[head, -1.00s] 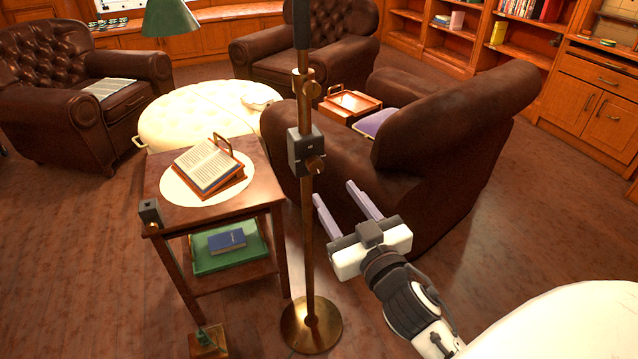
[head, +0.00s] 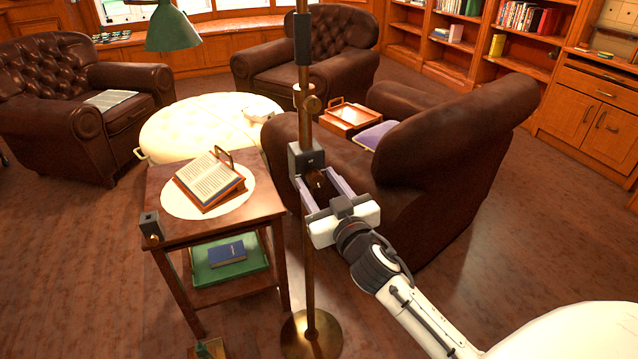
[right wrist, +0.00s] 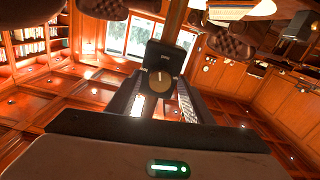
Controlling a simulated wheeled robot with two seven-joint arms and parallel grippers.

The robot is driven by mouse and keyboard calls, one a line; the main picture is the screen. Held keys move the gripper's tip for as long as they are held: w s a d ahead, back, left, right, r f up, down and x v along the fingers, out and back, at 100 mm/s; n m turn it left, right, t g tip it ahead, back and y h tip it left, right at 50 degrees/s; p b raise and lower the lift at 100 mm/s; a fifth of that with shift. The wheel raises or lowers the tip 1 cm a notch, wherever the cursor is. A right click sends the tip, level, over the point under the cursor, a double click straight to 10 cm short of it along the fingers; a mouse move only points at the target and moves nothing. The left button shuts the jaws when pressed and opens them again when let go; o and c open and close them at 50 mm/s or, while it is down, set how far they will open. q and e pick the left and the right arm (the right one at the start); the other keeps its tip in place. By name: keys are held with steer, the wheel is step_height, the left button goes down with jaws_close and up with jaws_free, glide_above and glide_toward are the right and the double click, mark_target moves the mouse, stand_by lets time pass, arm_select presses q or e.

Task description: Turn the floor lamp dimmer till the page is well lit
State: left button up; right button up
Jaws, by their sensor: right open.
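The brass floor lamp pole (head: 308,245) stands right of the side table, with a dark dimmer box (head: 305,158) partway up. The dimmer's round knob (right wrist: 160,79) faces the right wrist camera. My right gripper (head: 318,184) is open, with one finger on each side of the knob; I cannot tell whether they touch it. In the right wrist view its fingers (right wrist: 159,98) also flank the knob. An open book (head: 210,180) leans on a small stand on the side table, within a pale round patch. My left gripper is out of view.
The wooden side table (head: 260,206) carries a small dark box (head: 151,224) at its front corner and a green tray (head: 232,270) below. A brown leather armchair (head: 440,150) stands close behind the gripper. A green lampshade (head: 172,28) hangs at upper left. Floor at right is clear.

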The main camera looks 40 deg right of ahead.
steer(key=c, duration=1.1)
steer(key=shift+o, duration=0.2)
steer(key=shift+r+n+p, duration=0.1)
steer(key=shift+n+p, duration=0.25)
steer(key=shift+n, duration=0.15)
steer(key=shift+n+p, duration=0.45)
steer(key=shift+n, duration=0.65)
steer(key=shift+a+n, duration=0.1)
steer(key=shift+n, duration=0.9)
steer(key=o, duration=1.1)
steer(key=shift+c, duration=0.2)
steer(key=v, duration=1)
